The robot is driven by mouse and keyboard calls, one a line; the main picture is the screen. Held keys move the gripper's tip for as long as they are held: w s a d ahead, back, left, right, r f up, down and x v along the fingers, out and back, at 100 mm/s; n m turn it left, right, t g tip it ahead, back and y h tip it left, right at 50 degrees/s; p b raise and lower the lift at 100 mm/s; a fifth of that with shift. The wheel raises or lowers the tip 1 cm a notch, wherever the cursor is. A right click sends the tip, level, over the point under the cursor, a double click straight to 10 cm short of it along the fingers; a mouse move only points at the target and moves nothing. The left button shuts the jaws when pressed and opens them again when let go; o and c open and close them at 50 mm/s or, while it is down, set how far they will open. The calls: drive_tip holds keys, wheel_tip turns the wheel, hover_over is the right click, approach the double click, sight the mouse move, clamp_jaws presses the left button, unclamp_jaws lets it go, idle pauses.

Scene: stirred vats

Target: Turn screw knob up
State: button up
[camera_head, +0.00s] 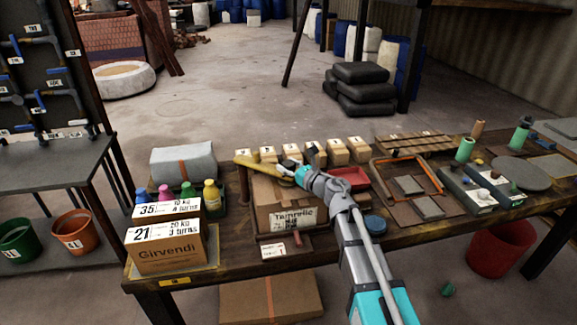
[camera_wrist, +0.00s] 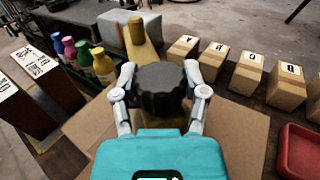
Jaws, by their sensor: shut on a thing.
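The screw knob (camera_wrist: 161,88) is black, round and ridged, and fills the middle of the wrist view. My gripper (camera_wrist: 162,92) has one finger on each side of it and is shut on it. In the head view my gripper (camera_head: 293,171) is above the open cardboard box, and the knob is mostly hidden there. A yellow bar (camera_head: 257,165) reaches from the left to the knob. In the wrist view the yellow bar (camera_wrist: 141,38) runs away behind the knob. How far the knob is turned cannot be told.
A cardboard box (camera_head: 289,217) stands on the bench under my gripper. Small numbered blocks (camera_head: 337,152) line the back, beside a red tray (camera_head: 349,178). Coloured bottles (camera_head: 212,197) and labelled boxes (camera_head: 166,249) stand to the left. A tool board (camera_head: 414,190) lies to the right.

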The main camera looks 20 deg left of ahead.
drive_tip(key=shift+n+g+y, duration=0.3)
drive_tip(key=shift+n+g, duration=0.2)
drive_tip(key=shift+g, duration=0.2)
drive_tip(key=o, duration=1.2)
drive_tip(key=shift+c, duration=0.2)
drive_tip(key=v, duration=1.2)
